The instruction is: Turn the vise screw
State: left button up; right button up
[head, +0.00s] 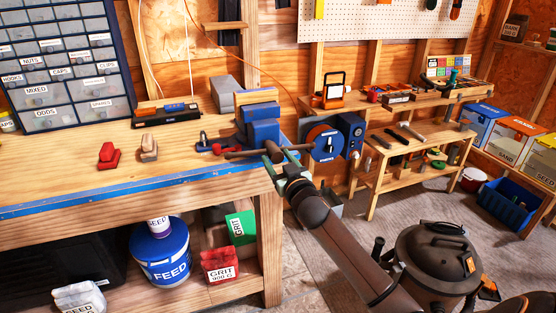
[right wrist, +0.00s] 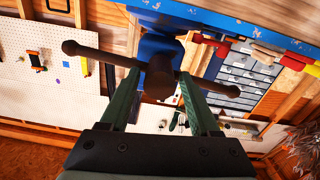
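The blue vise (head: 262,128) is mounted at the right end of the workbench. Its brown screw head (right wrist: 158,80) carries a sliding handle bar with round ends (right wrist: 70,47), tilted down to the right in the right wrist view. The bar also shows in front of the vise in the head view (head: 236,154). My right gripper (head: 279,156) is at the screw. In the right wrist view its green fingers (right wrist: 160,76) are spread, one on each side of the screw head. Whether they touch the head or bar is unclear. My left gripper is out of view.
On the workbench (head: 60,185) are a red block (head: 109,155), a tan block (head: 149,148) and a small blue padlock-like item (head: 203,141). A blue round machine (head: 325,142) stands just right of the vise. A brown shop vacuum (head: 436,262) is on the floor.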

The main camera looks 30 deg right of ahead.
grip_shut()
dwell(0.5)
jog(key=m+p, duration=0.2)
jog(key=m, duration=0.2)
jog(key=shift+a+m, duration=0.1)
jog(key=shift+m, duration=0.3)
jog(key=shift+m+p, duration=1.2)
jog(key=shift+m, duration=1)
jog(key=shift+f, duration=0.1)
jog(key=shift+o, duration=1.3)
grip_release()
